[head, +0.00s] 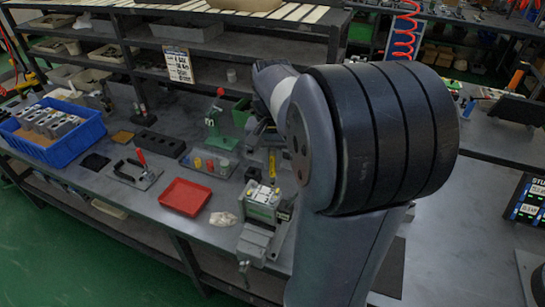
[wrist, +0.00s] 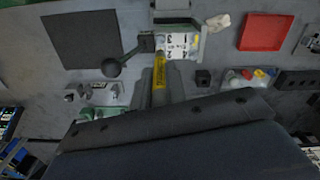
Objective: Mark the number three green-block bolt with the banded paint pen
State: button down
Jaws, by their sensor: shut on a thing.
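The green valve block (head: 262,203) sits in a grey vise (head: 255,240) on the bench, with a pale numbered top. In the wrist view the pale top (wrist: 180,45) shows dark numerals and small bolt spots, too small to tell apart surely. My gripper (wrist: 160,90) is shut on a yellow pen (wrist: 159,72) with dark marks, taken to be the banded paint pen. The pen points at the near edge of the block's top; I cannot tell whether its tip touches. In the head view the pen (head: 272,164) stands just behind the block, and my arm hides much of the gripper.
A red tray (head: 185,197) and a crumpled pale cloth (head: 223,219) lie left of the vise. Small coloured pots (head: 210,166) stand behind. A black ball knob (wrist: 112,67) is near the block. A blue crate (head: 90,131) of grey blocks is at far left.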

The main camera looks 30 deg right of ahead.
aim_at(273, 180)
jog(key=shift+f+b, duration=1.65)
jog(key=shift+f, duration=0.95)
jog(key=shift+f, duration=0.25)
notch_tip(273, 180, up, 5)
jog(key=p, duration=0.4)
jog(key=shift+r, duration=0.1)
